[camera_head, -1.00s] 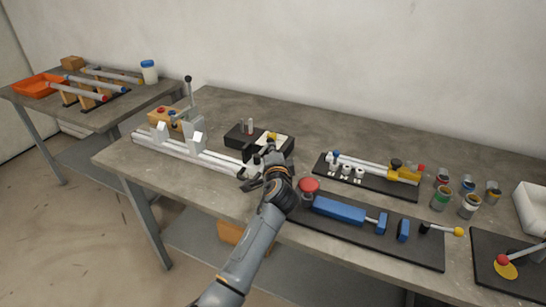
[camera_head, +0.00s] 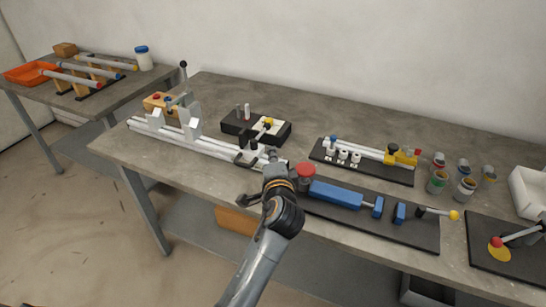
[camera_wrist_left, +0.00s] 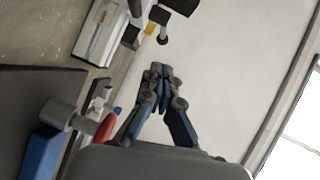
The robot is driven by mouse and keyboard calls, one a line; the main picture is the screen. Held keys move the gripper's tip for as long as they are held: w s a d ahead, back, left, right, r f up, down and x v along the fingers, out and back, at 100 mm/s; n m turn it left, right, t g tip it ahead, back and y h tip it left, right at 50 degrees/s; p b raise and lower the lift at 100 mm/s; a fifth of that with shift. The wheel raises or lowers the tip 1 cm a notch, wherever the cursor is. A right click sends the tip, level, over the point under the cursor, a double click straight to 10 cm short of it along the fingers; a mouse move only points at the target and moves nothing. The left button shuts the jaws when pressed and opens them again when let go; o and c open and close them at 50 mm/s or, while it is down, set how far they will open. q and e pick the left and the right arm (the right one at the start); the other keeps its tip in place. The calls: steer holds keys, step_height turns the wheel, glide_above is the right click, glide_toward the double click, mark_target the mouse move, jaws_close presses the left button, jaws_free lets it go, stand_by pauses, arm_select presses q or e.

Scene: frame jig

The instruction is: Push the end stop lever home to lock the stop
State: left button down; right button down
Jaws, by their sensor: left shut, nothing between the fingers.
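The jig's pale rail (camera_head: 185,140) runs along the left front of the bench. A dark end stop block (camera_head: 248,157) sits near its right end. A short lever with a yellow knob (camera_head: 268,122) shows just behind it, by a black box with a white plate (camera_head: 278,132); I cannot tell if this is the stop's lever or how far it is pushed. My left gripper (camera_head: 271,157) is shut and empty, just right of the end stop block. In the left wrist view its fingertips (camera_wrist_left: 160,70) are together, apart from a black ball (camera_wrist_left: 163,40). My right gripper is out of view.
A red button (camera_head: 305,170) stands close to the right of my left gripper, beside a blue clamp (camera_head: 337,194) on a dark board. An upright lever with a black knob (camera_head: 183,65) stands behind the rail. Several cups (camera_head: 438,181) stand farther right.

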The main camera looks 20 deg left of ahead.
arm_select(q)
steer(key=n+g+y+p, duration=0.1)
steer(key=n+y+p, duration=0.1)
steer(key=p, duration=0.4)
glide_toward(265, 130)
steer(key=x, duration=0.6)
steer(key=shift+w+d+f, duration=0.1)
steer(key=shift+w+d, duration=0.1)
steer(key=shift+w, duration=0.05)
steer(key=shift+w+a+f+b, duration=0.2)
steer(key=shift+a+b, duration=0.2)
steer(key=shift+a, duration=0.05)
steer(key=shift+r, duration=0.15)
steer(key=shift+a, duration=0.1)
